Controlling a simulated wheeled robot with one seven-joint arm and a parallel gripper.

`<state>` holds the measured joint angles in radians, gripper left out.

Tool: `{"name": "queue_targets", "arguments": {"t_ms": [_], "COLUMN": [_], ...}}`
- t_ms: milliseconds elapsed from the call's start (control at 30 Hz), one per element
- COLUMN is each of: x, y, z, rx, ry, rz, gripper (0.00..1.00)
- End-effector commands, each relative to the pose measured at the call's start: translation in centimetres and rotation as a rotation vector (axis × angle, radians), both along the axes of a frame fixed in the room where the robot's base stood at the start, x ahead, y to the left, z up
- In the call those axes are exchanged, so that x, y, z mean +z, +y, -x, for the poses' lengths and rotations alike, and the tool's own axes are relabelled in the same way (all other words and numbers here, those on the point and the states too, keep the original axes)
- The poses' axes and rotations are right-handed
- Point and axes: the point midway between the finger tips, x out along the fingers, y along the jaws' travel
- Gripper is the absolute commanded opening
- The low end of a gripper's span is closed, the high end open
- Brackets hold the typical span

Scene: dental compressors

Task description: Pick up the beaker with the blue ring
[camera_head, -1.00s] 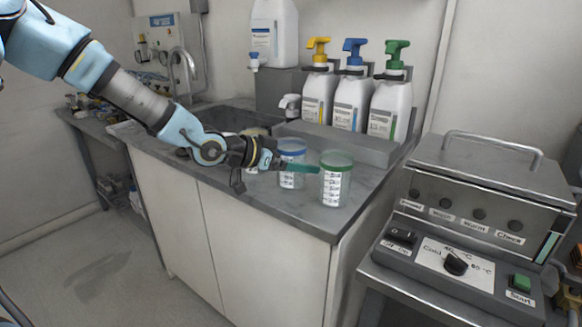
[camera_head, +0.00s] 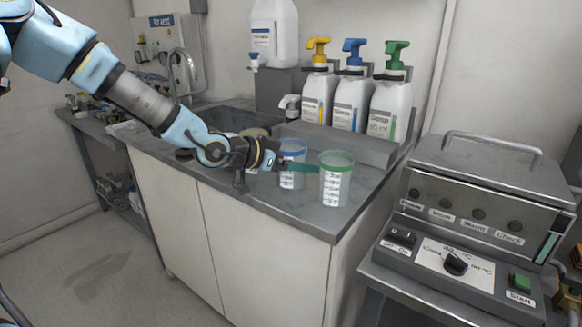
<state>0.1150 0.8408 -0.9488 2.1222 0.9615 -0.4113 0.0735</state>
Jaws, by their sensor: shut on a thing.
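The beaker with the blue ring (camera_head: 292,181) stands upright on the grey counter, clear with a blue band at its rim. My gripper (camera_head: 298,166) reaches it from the left, low over the counter. A teal finger crosses in front of the beaker's upper body, below the blue ring. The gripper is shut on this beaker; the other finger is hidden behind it. A similar beaker with a green ring (camera_head: 336,185) stands just to the right, close to the fingertip; I cannot tell whether they touch.
Pump bottles with yellow (camera_head: 318,95), blue (camera_head: 352,98) and green (camera_head: 390,105) heads stand on a raised ledge behind. A sink (camera_head: 228,120) lies at the back left. A grey heating unit (camera_head: 485,185) stands at right. The counter's front edge is near the beakers.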

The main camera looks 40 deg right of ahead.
Motion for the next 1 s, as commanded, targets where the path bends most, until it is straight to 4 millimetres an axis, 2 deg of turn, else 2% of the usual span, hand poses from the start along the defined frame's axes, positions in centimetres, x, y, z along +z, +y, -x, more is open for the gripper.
{"name": "queue_targets", "arguments": {"t_ms": [267,700,833,1000], "x": [0.8,8.7,9.8,9.9], "y": [0.0,0.0,0.0,0.1], "z": [0.0,-0.1,0.0,0.0], "rx": [0.001,0.001,0.000,0.000], "ry": [-0.001,0.001,0.000,0.001], "rz": [0.001,0.002,0.001,0.000], "gripper": [0.32,0.32,0.32,0.32]}}
